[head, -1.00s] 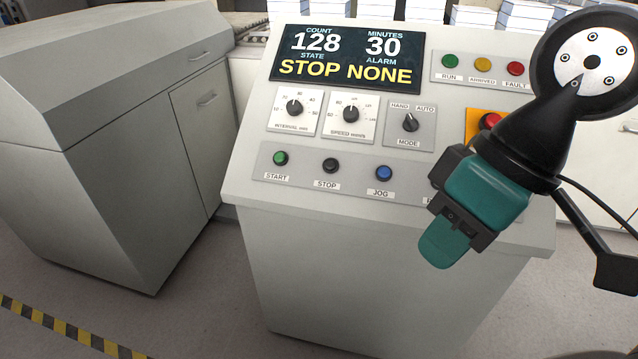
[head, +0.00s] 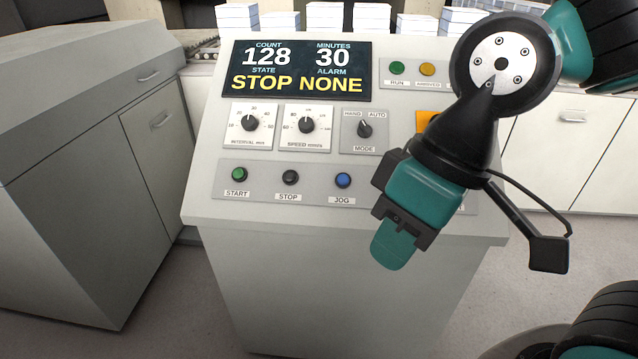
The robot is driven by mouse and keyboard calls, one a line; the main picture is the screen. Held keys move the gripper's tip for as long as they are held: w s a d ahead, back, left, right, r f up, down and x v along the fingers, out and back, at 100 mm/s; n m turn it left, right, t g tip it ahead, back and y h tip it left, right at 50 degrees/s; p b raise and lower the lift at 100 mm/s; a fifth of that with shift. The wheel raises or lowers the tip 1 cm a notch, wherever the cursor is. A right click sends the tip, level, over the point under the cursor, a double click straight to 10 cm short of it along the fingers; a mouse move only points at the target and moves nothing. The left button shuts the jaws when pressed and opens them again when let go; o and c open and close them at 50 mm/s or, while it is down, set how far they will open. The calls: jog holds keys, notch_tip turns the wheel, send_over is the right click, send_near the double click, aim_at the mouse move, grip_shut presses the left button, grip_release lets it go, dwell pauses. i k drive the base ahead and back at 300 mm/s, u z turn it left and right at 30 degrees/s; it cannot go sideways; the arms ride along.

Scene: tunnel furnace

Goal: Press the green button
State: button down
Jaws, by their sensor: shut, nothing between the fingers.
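The green START button (head: 239,174) sits at the left end of the lower button row on the sloped control panel. A black STOP button (head: 290,177) and a blue JOG button (head: 343,180) are to its right. A green RUN lamp (head: 397,68) is in the upper right row. My gripper (head: 392,250) is shut and empty, pointing down and left in front of the panel's lower right part. It is well to the right of the START button and apart from it. It hides the right end of the button row.
The display (head: 300,70) reads 128, 30, STOP, NONE. Two dials and a MODE switch (head: 365,129) lie below it. A grey cabinet (head: 75,150) stands at left. The space before the START button is clear.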

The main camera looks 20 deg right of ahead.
aim_at(238, 173)
jog(key=u, duration=2.65)
jog(key=i, duration=1.65)
jog(key=z, duration=3.4)
